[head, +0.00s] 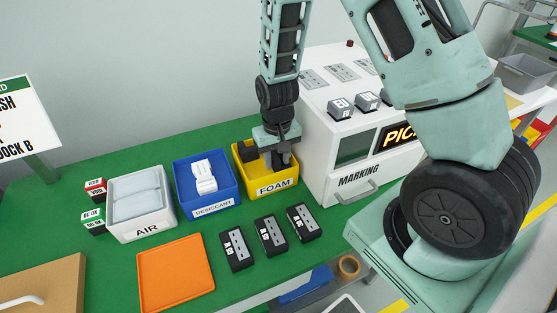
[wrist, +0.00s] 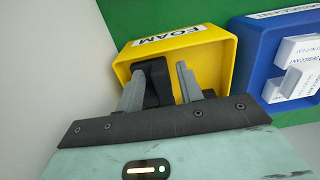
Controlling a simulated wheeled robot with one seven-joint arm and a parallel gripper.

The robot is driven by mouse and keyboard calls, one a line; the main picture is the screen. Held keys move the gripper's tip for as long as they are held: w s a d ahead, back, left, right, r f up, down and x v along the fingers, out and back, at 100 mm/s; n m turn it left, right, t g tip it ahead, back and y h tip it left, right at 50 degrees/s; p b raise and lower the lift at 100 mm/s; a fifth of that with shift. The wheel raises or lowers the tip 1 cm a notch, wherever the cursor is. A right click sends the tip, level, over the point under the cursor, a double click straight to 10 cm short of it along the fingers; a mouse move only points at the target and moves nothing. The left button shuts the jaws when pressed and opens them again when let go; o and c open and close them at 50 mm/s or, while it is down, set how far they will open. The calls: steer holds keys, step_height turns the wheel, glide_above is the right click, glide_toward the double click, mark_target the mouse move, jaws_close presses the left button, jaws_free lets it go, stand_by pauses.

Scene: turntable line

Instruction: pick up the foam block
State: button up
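The yellow FOAM bin (head: 278,186) stands on the green table, left of the white marking machine. My gripper (head: 283,164) points down into this bin, and the bin also shows in the wrist view (wrist: 215,65). In the wrist view a black foam block (wrist: 156,88) is in the bin between the two fingers of my gripper (wrist: 160,72). The block is close to the left finger, and a gap shows between it and the right finger. The gripper is open. In the head view the gripper hides most of the bin's inside.
A blue DESICCANT bin (head: 210,203) with white packets is left of the FOAM bin, then an AIR bin (head: 146,229). Several black labelled devices (head: 270,236) lie in front. The white MARKING machine (head: 342,165) stands close on the right. An orange tray (head: 175,275) lies at front left.

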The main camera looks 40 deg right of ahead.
jaws_close()
